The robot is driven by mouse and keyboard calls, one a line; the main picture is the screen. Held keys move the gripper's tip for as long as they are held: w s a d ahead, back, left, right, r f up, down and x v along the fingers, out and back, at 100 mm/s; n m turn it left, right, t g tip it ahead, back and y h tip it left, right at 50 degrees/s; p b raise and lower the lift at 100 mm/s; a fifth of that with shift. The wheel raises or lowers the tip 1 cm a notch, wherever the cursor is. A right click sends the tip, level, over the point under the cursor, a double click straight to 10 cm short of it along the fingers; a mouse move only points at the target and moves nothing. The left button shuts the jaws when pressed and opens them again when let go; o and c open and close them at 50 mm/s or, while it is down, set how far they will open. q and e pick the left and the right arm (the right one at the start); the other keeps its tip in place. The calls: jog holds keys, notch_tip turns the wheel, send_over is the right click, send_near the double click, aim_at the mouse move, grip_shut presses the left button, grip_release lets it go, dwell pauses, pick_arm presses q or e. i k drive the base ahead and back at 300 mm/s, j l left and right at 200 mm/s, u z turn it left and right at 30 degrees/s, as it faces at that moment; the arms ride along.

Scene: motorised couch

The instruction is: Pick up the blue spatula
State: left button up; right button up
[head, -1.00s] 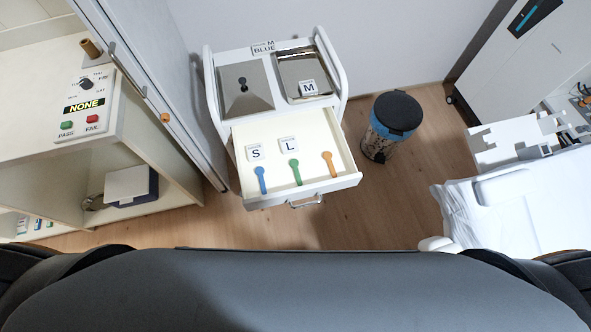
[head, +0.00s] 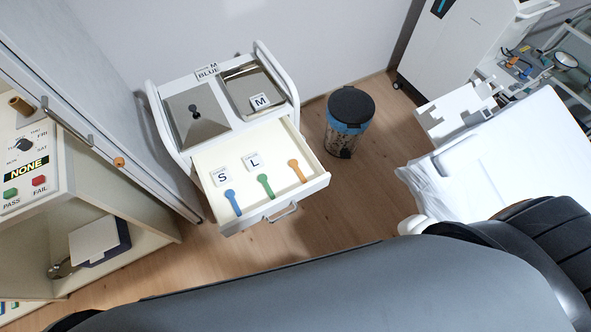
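The blue spatula (head: 232,201) lies in the open top drawer (head: 312,184) of a white cart, near the drawer's front left. A green spatula (head: 265,186) and an orange spatula (head: 296,171) lie to its right in the same drawer. Letter tiles S (head: 222,176) and L (head: 254,162) lie behind them. Neither of my grippers shows in the head view; only my grey body fills the bottom.
A bin (head: 349,112) stands right of the cart, a white couch (head: 500,150) further right. A shelf (head: 110,195) stands left. Floor before the drawer is clear.

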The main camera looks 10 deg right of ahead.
aim_at(230, 195)
jog(key=k+l+u, duration=0.1)
jog(key=u, duration=1.45)
jog(key=k+j, duration=0.2)
jog(key=k, duration=0.2)
jog(key=k+j, duration=0.2)
jog(key=k, duration=0.15)
